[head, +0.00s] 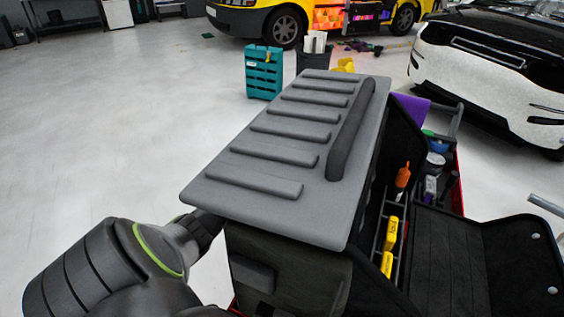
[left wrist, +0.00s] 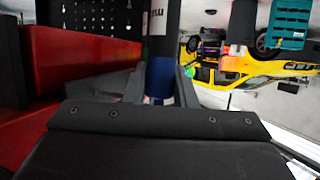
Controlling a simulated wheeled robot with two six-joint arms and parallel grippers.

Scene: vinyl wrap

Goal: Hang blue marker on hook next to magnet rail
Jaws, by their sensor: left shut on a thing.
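In the left wrist view a dark, upright cylinder with a white lettered band and a blue part, which looks like the blue marker (left wrist: 160,72), stands between the fingers of my left gripper (left wrist: 160,90). The gripper is shut on it. In the head view my left arm comes in from the lower left; its dark wrist end (head: 207,230) goes behind the near left corner of a grey ribbed top, which hides the fingers and the marker. I cannot make out the hook or the magnet rail in either view. My right gripper is not in view.
The grey ribbed top (head: 270,130) fills the middle of the head view. Right of it are an orange-handled tool (head: 403,174), yellow tools (head: 391,234) and a black flap (head: 500,262). The wrist view shows a red panel (left wrist: 75,55) and a perforated black panel (left wrist: 90,14) at left.

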